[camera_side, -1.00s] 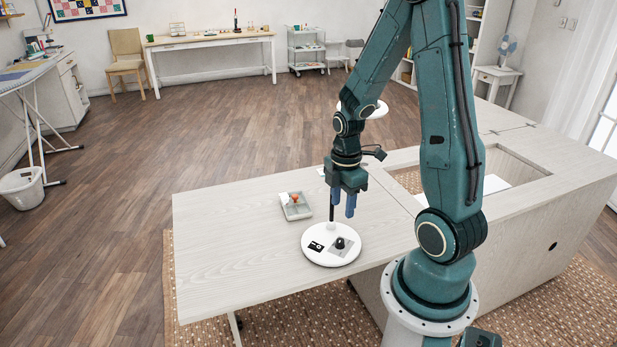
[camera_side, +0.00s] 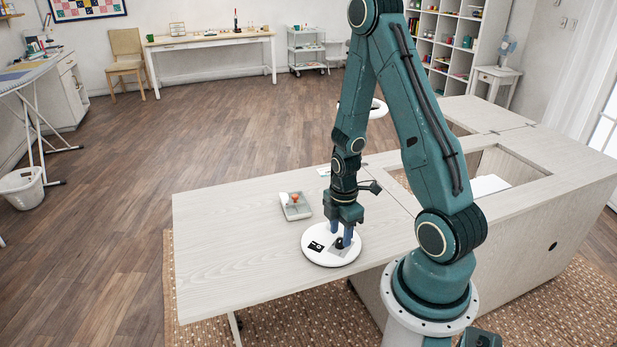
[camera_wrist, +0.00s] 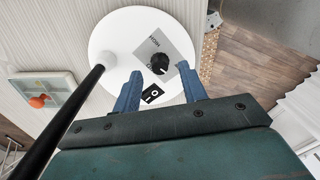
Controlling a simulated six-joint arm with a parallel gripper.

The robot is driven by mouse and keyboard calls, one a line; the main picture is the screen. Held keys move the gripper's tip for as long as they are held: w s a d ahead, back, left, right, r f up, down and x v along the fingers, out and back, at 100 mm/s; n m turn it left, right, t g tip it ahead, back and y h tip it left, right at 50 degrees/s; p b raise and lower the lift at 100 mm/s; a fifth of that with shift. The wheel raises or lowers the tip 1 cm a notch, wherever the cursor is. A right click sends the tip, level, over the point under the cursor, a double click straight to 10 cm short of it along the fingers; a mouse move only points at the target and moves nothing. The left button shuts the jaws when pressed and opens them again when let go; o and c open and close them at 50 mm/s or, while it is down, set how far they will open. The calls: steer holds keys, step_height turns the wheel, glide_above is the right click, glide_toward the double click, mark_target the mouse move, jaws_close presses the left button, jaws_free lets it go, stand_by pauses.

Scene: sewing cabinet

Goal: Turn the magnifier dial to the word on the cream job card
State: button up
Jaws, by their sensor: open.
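The magnifier's round white base (camera_side: 329,262) rests on the table, and it fills the top middle of the wrist view (camera_wrist: 112,28). Its black dial (camera_wrist: 159,64) stands on a grey plate (camera_wrist: 181,48) with small lettering that I cannot read surely. The dial also shows in the side view (camera_side: 339,243), partly covered by a finger. My gripper (camera_side: 341,237) points down over the base. Its two blue fingers are apart, one on each side of the dial in the wrist view (camera_wrist: 160,71); I cannot tell whether they touch it. I cannot surely pick out the cream job card.
A black rocker switch (camera_wrist: 152,94) sits on the base near the dial. The magnifier's dark post (camera_wrist: 72,112) rises close beside my gripper. A shallow grey tray (camera_side: 290,217) holding an orange item stands behind the base. The table's left part (camera_side: 230,240) is clear.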

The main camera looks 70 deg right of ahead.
steer(key=shift+f, duration=1)
jaws_close()
